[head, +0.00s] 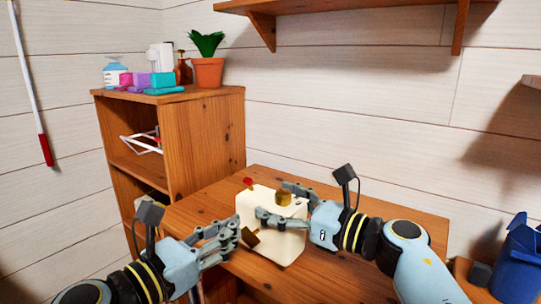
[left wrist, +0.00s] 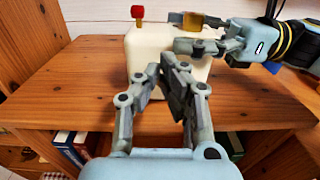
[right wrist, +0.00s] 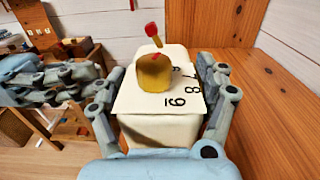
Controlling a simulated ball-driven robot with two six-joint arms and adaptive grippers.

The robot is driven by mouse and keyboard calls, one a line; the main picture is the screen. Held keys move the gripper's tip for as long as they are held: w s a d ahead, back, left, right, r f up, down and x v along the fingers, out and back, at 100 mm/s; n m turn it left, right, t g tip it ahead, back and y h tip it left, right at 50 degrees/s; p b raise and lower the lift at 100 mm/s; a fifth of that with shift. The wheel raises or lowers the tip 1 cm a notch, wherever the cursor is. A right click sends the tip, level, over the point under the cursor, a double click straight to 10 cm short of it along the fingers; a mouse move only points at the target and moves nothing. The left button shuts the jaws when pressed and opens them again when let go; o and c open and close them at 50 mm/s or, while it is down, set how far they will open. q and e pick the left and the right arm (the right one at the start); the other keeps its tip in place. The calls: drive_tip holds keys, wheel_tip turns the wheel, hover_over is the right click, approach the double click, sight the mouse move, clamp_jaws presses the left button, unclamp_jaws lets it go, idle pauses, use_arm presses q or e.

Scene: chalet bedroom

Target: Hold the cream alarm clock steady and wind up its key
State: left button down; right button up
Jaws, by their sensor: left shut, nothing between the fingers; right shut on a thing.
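The cream alarm clock (head: 277,240) is a boxy block standing on the wooden table, with a red knob (head: 248,181) and a brass cylinder (head: 283,199) on it. A dark brass piece, perhaps the key (head: 250,238), sticks out of its near left side. My right gripper (head: 275,200) is shut on the clock, one finger on each side; the right wrist view shows the clock (right wrist: 160,128) and its numerals between them. My left gripper (head: 234,236) is shut and empty beside the brass piece. In the left wrist view its fingers (left wrist: 178,72) cover part of the clock's near side.
The wooden table (head: 400,222) is clear right of the clock. A wooden shelf unit (head: 200,130) with a potted plant (head: 208,72) and small items stands behind left. A blue container (head: 518,262) is at the lower right. Books (left wrist: 70,145) sit under the tabletop.

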use_arm(q)
drive_tip(key=shift+w+d, duration=0.35)
drive_tip(key=shift+w, duration=0.15)
drive_tip(key=shift+s+d+f, duration=0.2)
drive_tip(key=shift+s+f, duration=0.05)
drive_tip(key=shift+f, duration=0.35)
idle(0.7)
drive_tip(key=shift+s+d+r, duration=0.1)
drive_tip(key=shift+s+d, duration=0.1)
idle(0.4)
drive_tip(key=shift+s+d, duration=0.4)
drive_tip(key=shift+d, duration=0.15)
idle(0.4)
